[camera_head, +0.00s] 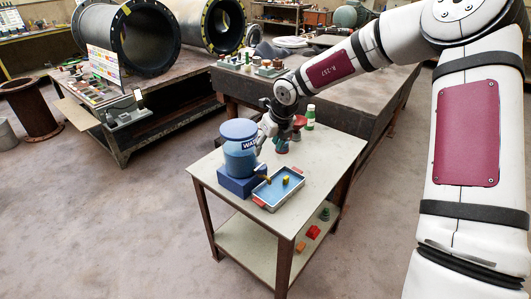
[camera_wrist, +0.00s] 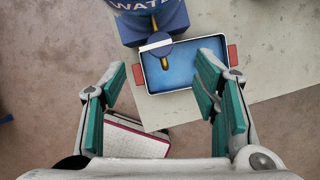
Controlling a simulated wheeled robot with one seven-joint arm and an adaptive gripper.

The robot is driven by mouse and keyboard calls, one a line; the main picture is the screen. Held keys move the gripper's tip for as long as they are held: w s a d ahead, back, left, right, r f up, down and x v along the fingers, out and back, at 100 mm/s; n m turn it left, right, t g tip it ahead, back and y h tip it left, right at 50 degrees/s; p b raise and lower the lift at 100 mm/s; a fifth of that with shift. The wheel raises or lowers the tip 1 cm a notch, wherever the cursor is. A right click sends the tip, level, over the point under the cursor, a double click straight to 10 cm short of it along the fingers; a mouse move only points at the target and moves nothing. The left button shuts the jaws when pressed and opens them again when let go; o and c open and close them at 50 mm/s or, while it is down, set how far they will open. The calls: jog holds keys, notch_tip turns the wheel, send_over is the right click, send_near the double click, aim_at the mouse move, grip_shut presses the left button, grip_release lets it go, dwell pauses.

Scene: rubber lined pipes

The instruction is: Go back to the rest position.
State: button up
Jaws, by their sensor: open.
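My gripper (camera_head: 268,126) is above the small table, beside the blue water container, at the end of my bent arm. In the wrist view my gripper (camera_wrist: 160,92) has its green-padded fingers wide apart with nothing held between them. The blue water container (camera_head: 239,148) stands on a blue base (camera_head: 241,184) on the small table (camera_head: 318,160). A brass tap on it points over a blue-lined tray (camera_head: 264,199) with red handles. A small yellow piece (camera_head: 286,180) is in the tray. The tray also shows in the wrist view (camera_wrist: 184,92), ahead of the fingers.
Red and green pieces (camera_head: 313,232) lie on the lower shelf. A dark workbench (camera_head: 370,105) is behind. Large lined pipes (camera_head: 130,38) lie on a left bench.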

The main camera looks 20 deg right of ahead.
jog(key=shift+s+r, duration=0.15)
jog(key=shift+r, duration=0.2)
jog(key=w+a+r+n+t, duration=0.1)
jog(key=a+r+n+t, duration=0.15)
jog(key=r+n, duration=0.35)
jog(key=a+r+n+t, duration=0.1)
jog(key=r+n+t, duration=0.25)
jog(key=r, duration=0.35)
jog(key=s+a+r+n+y, duration=0.2)
jog(key=s+a+r+n, duration=0.5)
jog(key=s+r+n, duration=0.3)
jog(key=s+d+n+g, duration=0.25)
jog(key=s+n, duration=0.65)
jog(key=s, duration=0.7)
jog(key=s+d+f+n+g+h, duration=0.1)
jog(key=s+d+f+h, duration=0.1)
jog(key=s+d, duration=0.2)
jog(key=s+d+f+n+g+h, duration=0.1)
jog(key=s+d+n+g, duration=0.1)
jog(key=s, duration=0.7)
jog(key=shift+s+d+f+h, duration=0.25)
jog(key=shift+d+f+h, duration=0.15)
jog(key=shift+d, duration=0.45)
jog(key=shift+r+n, duration=0.1)
jog(key=shift+n, duration=0.15)
